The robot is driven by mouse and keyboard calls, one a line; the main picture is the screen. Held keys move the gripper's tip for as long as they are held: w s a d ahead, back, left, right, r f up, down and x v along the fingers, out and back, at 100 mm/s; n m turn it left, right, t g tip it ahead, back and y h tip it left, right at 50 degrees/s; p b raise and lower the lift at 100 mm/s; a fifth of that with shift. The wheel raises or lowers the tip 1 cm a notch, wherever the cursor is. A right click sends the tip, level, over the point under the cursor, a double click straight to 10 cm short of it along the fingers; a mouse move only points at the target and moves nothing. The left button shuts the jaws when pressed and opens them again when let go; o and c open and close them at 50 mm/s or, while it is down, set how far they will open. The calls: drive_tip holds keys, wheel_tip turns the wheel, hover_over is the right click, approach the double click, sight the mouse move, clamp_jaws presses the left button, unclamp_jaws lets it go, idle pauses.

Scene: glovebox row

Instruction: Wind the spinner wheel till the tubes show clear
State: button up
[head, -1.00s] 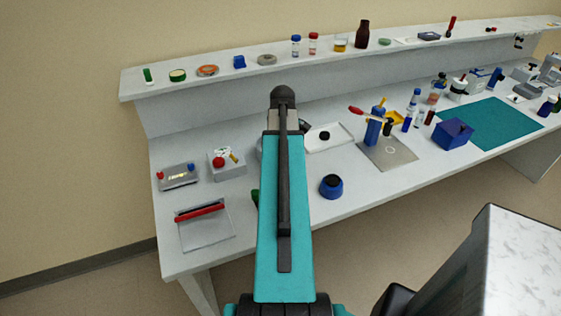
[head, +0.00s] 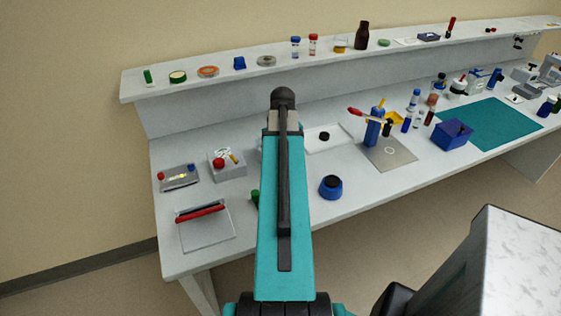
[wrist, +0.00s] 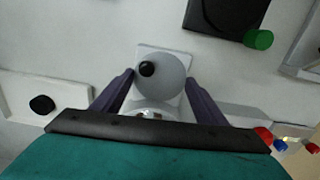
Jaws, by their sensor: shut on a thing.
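The spinner wheel (wrist: 172,78) is a pale grey disc with a black knob (wrist: 146,68) at its upper left, in the middle of the wrist view. It sits on a light square base (wrist: 160,49). My gripper (wrist: 159,76) has its two dark purple fingers on opposite sides of the wheel, shut on it. Below the wheel is a pale round part (wrist: 152,111) with small dark marks, partly hidden by my gripper body. I cannot make out the tubes. In the head view my arm hides the wheel and my fingers.
A white tray (wrist: 75,94) with a black disc is at left. In the head view, a blue round pot (head: 331,188) stands right of my arm.

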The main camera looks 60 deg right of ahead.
drive_tip(key=m, duration=0.4)
drive_tip(key=shift+w+m, duration=0.1)
drive_tip(key=shift+m, duration=0.2)
drive_tip(key=m+p, duration=0.1)
drive_tip(key=m, duration=0.4)
idle(0.4)
drive_tip(key=o, duration=1.1)
drive_tip(key=shift+c, duration=0.2)
drive_tip(key=shift+r, duration=0.1)
wheel_tip(320, 180, up, 14)
drive_tip(key=p, duration=0.9)
drive_tip(key=shift+f, duration=0.2)
